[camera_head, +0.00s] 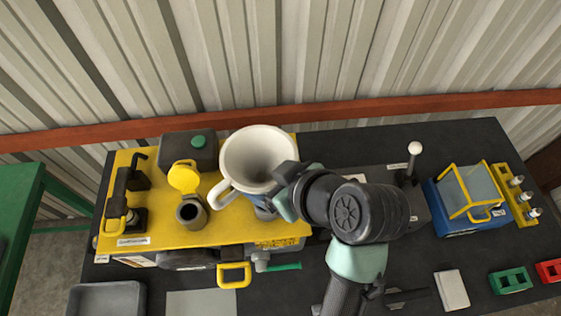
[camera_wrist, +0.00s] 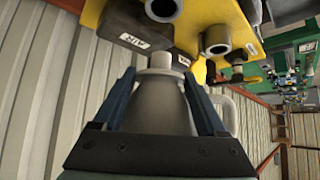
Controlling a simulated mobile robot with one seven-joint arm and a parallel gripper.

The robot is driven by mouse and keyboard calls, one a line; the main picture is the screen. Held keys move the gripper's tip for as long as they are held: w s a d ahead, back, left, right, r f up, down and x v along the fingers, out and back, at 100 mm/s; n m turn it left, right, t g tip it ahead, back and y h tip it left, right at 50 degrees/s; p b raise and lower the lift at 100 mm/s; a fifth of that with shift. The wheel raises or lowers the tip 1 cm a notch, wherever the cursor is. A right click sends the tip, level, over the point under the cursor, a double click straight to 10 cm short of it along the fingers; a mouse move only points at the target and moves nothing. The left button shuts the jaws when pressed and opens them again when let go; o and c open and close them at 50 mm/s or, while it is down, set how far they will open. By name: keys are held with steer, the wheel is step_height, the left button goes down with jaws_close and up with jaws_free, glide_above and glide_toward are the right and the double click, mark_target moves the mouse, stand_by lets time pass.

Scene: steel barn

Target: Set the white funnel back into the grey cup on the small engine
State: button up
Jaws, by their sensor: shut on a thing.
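The white funnel (camera_head: 252,160), with a wide mouth and a side handle, shows in the head view above the yellow top of the small engine (camera_head: 140,225). My gripper (camera_head: 275,195) is shut on the funnel. In the wrist view the funnel (camera_wrist: 160,105) is between the two dark blue fingers, its narrow spout pointing away from the palm. A grey cup (camera_head: 190,212) with an open mouth and a raised yellow cap stands left of the funnel on the engine. The wrist view shows two grey round openings; I cannot tell which is the task's cup.
A black box with a green knob (camera_head: 198,142) stands behind the cup. A yellow handle (camera_head: 234,275) is at the engine's front. A blue box with a yellow frame (camera_head: 470,200) and a white-knobbed lever (camera_head: 414,150) are right of my arm. The corrugated wall is close behind.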

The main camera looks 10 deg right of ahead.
steer(key=shift+d+f, duration=0.1)
steer(key=shift+d, duration=0.15)
step_height(320, 180, down, 2)
steer(key=shift+s+a+f+b, duration=0.1)
steer(key=shift+a+b, duration=0.05)
steer(key=shift+b, duration=1)
steer(key=shift+f+b, duration=1.05)
steer(key=shift+f, duration=0.15)
steer(key=shift+f, duration=0.2)
steer(key=shift+f+b, duration=2.05)
steer(key=shift+f, duration=0.4)
steer(key=o, duration=1.5)
